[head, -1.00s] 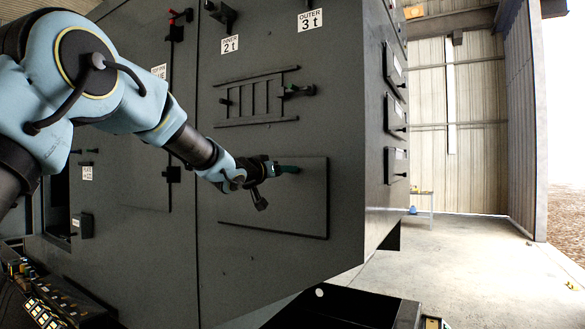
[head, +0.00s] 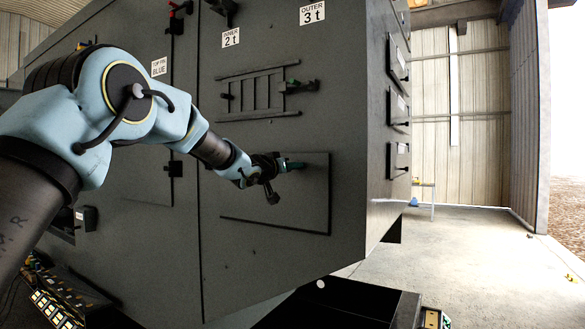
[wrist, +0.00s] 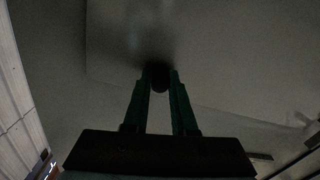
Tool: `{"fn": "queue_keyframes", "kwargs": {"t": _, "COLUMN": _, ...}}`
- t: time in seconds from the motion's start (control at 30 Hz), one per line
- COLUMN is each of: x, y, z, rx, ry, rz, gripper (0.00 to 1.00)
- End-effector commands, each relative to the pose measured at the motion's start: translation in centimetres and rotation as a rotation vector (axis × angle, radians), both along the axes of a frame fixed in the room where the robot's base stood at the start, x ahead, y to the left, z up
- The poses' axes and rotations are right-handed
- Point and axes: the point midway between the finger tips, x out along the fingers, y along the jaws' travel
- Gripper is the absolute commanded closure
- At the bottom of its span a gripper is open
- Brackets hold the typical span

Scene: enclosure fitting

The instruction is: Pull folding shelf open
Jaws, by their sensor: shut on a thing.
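The folding shelf appears to be the dark rectangular panel (head: 300,205) low on the grey cabinet face in the head view. It looks flush or nearly flush with the cabinet. My gripper (head: 298,165) reaches from the left to the upper part of this panel. In the wrist view its green fingers (wrist: 160,80) are shut on a dark round knob (wrist: 159,78), close to the panel surface (wrist: 215,60). The knob is hidden by the fingers in the head view.
Above the panel is a barred frame (head: 256,95) with a green-tipped latch. Small drawers with knobs (head: 398,110) line the cabinet's right side. A black open box (head: 350,300) stands low in front. The concrete floor (head: 470,260) at right is mostly clear.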

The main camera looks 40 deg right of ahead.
Motion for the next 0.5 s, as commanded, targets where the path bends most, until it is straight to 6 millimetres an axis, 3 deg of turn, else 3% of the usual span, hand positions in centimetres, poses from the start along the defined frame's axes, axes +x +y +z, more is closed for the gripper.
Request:
{"fn": "queue_keyframes", "kwargs": {"t": 0.17, "x": 0.00, "y": 0.01, "z": 0.01, "rx": 0.000, "ry": 0.000, "rz": 0.000, "gripper": 1.00}}
{"fn": "queue_keyframes", "kwargs": {"t": 0.5, "x": 0.01, "y": 0.01, "z": 0.01, "rx": 0.000, "ry": 0.000, "rz": 0.000, "gripper": 1.00}}
